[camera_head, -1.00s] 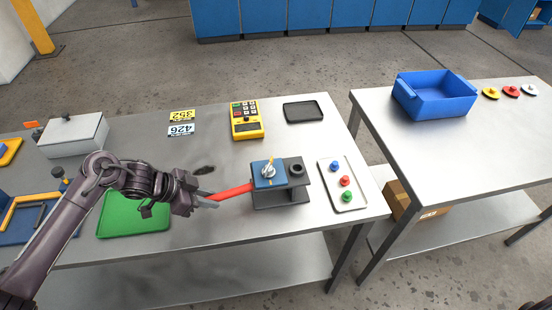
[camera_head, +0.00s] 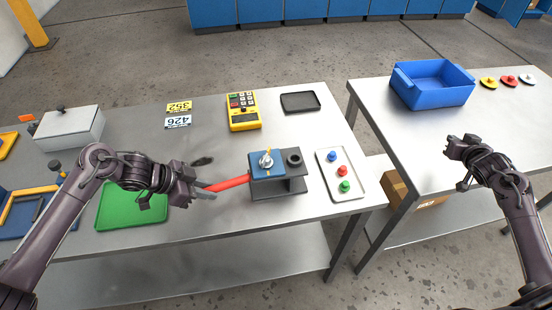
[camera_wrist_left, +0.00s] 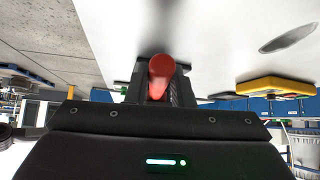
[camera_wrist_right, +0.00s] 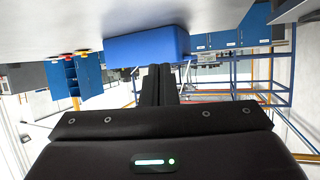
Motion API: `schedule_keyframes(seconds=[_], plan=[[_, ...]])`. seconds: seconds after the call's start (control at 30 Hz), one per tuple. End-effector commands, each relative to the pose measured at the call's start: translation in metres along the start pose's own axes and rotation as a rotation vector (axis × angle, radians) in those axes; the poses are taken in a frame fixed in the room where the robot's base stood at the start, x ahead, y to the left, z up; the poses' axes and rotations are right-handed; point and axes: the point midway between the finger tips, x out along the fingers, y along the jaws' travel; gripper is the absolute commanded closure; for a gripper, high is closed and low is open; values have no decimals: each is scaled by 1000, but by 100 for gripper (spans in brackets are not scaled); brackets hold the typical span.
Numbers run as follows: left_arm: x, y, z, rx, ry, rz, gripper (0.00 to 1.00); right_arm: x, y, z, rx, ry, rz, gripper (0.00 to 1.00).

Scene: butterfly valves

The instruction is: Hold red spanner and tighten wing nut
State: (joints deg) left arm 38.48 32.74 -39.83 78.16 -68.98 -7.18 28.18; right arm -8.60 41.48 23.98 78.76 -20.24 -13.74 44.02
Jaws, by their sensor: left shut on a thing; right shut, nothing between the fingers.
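The red spanner (camera_head: 229,184) runs from my left gripper (camera_head: 208,189) to the blue-topped fixture (camera_head: 268,166) near the front edge of the left table. My left gripper is shut on the spanner's handle, which also shows end-on in the left wrist view (camera_wrist_left: 160,76). The wing nut (camera_head: 266,160), silver with a yellow part, stands on top of the blue block. The spanner's far end is hidden at the fixture. My right gripper (camera_head: 452,149) is shut and empty, above the front left part of the right table.
A tray with blue, red and green knobs (camera_head: 359,192) lies right of the fixture. A yellow meter (camera_head: 242,112) and a black tray (camera_head: 300,102) lie behind it. A blue bin (camera_head: 433,95) stands on the right table. A gap separates the tables.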

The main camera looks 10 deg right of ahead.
Motion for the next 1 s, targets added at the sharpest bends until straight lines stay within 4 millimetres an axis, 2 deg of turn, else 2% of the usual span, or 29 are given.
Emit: schedule_keyframes(seconds=[0.03, 0.13, 0.17, 0.2, 0.27, 0.3, 0.4, 0.43, 0.53, 0.6, 0.7, 0.83, 1.0], plan=[[0, 0, 0, -2, 1, -1, 100, 2, -42, -20, -39, 14, -97, 100], [0, 0, 0, -2, 2, -1, 100, -7, -128, -47, -124, 16, -301, 100], [0, 0, 0, -2, 2, -1, 100, -13, -154, -53, -154, 13, -362, 100], [0, 0, 0, -2, 2, -1, 100, -23, -188, -59, -196, 8, -446, 100], [0, 0, 0, -2, 2, -1, 100, -44, -238, -64, -268, -7, -572, 100], [0, 0, 0, -2, 2, -1, 100, -60, -268, -65, -320, -21, -655, 100], [0, 0, 0, -3, 2, -1, 100, -107, -330, -56, -458, -73, -843, 100], [0, 0, 0, -3, 2, -1, 100, -122, -344, -51, -501, -93, -892, 100], [0, 0, 0, -3, 2, -1, 100, -166, -376, -31, -631, -162, -1026, 100], [0, 0, 0, -3, 2, -1, 100, -189, -387, -18, -699, -206, -1088, 100], [0, 0, 0, -3, 2, -1, 100, -209, -392, -5, -762, -250, -1137, 100], [0, 0, 0, -2, 1, -1, 100, -216, -398, 5, -788, -272, -1160, 100], [0, 0, 0, -2, 1, -1, 100, -206, -418, 19, -784, -273, -1163, 100]])
